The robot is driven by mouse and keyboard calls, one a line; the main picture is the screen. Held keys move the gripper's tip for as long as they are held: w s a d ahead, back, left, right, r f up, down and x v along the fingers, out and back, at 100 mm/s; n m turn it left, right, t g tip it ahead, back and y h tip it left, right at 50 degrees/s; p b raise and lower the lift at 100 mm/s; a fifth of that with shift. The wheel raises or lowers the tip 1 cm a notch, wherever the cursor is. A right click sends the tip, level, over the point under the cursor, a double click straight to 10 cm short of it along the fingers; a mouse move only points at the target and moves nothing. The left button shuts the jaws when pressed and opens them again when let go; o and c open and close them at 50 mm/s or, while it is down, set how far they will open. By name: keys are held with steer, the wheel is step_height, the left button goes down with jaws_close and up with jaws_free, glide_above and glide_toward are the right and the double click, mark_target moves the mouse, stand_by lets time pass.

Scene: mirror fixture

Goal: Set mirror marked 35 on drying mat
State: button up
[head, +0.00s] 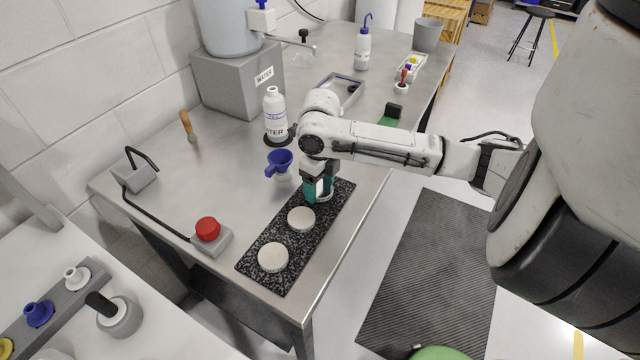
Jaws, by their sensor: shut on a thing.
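A dark speckled mat (262,225) lies along the front edge of the steel bench in the head view. Two pale round discs, the nearer disc (272,257) and the middle disc (301,219), lie flat on it. My gripper (318,195) points down over the far end of the mat, with its teal fingers shut on a pale round piece (325,196), likely a mirror. The fingers hide much of this piece, and I cannot tell whether it touches the mat. No mark 35 is readable on any disc.
A blue funnel (279,161) and a white water bottle (274,115) stand close behind my gripper. A red button box (209,236) sits left of the mat. A shallow tray (341,88) lies farther back. The bench left of the funnel is mostly clear.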

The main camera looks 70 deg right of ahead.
mark_target(320, 188)
steer(key=shift+f, duration=0.55)
steer(key=shift+f, duration=0.2)
steer(key=o, duration=1.1)
steer(key=shift+o, duration=0.2)
steer(key=shift+r, duration=0.1)
steer(key=shift+r, duration=0.25)
step_height(320, 188, up, 12)
steer(key=b, duration=0.1)
steer(key=shift+f, duration=0.15)
steer(key=shift+s, duration=0.1)
